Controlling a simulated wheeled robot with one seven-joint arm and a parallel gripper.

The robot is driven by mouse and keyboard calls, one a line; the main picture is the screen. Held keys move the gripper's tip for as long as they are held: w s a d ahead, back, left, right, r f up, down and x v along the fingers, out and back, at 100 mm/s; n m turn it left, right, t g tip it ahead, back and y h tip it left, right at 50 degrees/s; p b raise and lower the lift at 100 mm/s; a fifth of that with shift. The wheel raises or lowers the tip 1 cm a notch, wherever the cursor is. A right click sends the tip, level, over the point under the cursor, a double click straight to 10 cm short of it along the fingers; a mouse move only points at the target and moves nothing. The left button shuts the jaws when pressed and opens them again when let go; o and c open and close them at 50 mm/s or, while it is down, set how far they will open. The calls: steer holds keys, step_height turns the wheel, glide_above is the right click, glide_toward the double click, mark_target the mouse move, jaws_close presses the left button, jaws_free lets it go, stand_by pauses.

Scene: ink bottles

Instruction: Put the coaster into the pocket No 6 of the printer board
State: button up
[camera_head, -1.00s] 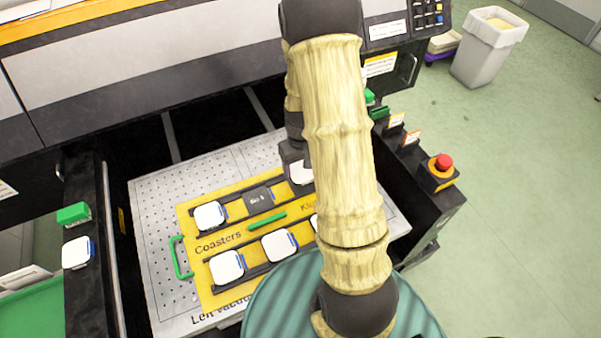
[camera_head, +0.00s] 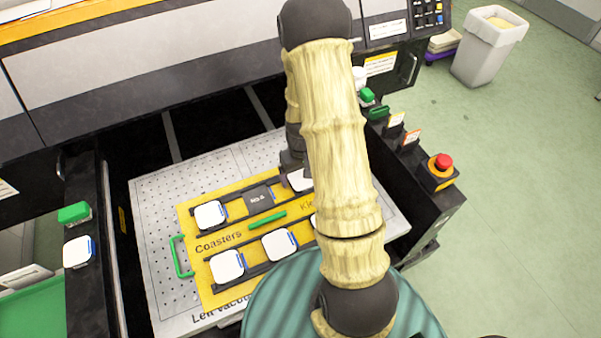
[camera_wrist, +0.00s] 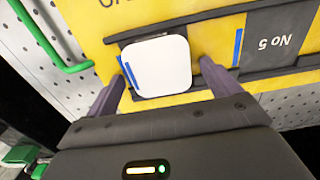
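The yellow printer board (camera_head: 205,290) has black-railed pockets with white coasters (camera_head: 227,266) in several of them. The coaster near my gripper (camera_head: 300,179) lies between the dark rails and is partly hidden by the arm; it also shows in the wrist view (camera_wrist: 160,65). My gripper (camera_wrist: 163,75) is open, with a finger on either side of this coaster and a gap on the right side. Whether the left finger touches it is unclear. An empty dark pocket (camera_wrist: 275,42) beside it reads No 5, upside down in the wrist view. The number under the coaster is hidden.
The board lies on a perforated metal bed (camera_head: 150,215). Green handles (camera_head: 180,258) stand up from the board. A black ledge (camera_head: 85,285) at the left carries a green block and another white coaster. A red button box (camera_head: 440,170) stands at the right.

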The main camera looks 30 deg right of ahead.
mark_target(301, 177)
steer(key=shift+r, duration=0.1)
steer(key=shift+w+r, duration=0.1)
steer(key=shift+r, duration=0.4)
step_height(301, 177, up, 11)
steer(key=b, duration=0.1)
stand_by(0.4)
steer(key=s+a+r+t, duration=0.2)
steer(key=s+a+r, duration=0.3)
steer(key=s+a, duration=0.4)
steer(key=shift+s+a+r+t, duration=0.2)
steer(key=shift+s+t, duration=0.1)
steer(key=shift+s, duration=0.5)
steer(key=shift+w+f, duration=0.1)
